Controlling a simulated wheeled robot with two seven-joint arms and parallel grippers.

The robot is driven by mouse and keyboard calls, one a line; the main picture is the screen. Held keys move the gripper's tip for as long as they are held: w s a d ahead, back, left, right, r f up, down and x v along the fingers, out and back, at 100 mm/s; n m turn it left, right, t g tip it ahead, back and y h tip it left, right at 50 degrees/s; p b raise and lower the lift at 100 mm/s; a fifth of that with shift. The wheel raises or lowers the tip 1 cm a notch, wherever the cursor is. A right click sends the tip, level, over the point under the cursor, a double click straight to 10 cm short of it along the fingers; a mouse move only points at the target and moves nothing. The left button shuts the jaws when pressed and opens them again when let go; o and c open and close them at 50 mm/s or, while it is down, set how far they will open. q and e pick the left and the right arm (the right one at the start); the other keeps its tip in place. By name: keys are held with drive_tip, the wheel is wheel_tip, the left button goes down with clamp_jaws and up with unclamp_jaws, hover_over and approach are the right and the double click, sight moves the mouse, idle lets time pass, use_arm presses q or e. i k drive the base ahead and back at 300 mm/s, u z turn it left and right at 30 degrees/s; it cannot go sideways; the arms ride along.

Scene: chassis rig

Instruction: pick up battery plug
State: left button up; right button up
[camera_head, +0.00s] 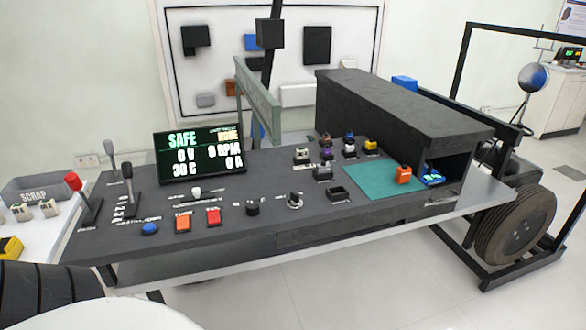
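No part in view is clearly marked as the battery plug. An orange block-shaped connector (403,174) sits on the green mat (370,184) at the right of the dark console. A blue piece (432,177) lies just right of it, at the open end of the long black box (400,105). Several small plugs or blocks stand left of the box, among them a yellow one (370,146) and a purple one (326,153). I cannot tell which of these is the battery plug. Neither of my grippers is in view.
The dark console (250,215) carries levers, buttons and a screen (200,153) reading SAFE. A red-knobbed lever (85,195) stands at its left end. A scrap bin (40,195) is at far left. A wheel (515,225) and black frame stand at right. The floor in front is clear.

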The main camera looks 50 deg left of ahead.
sight(324, 167)
drive_tip(key=u, duration=1.7)
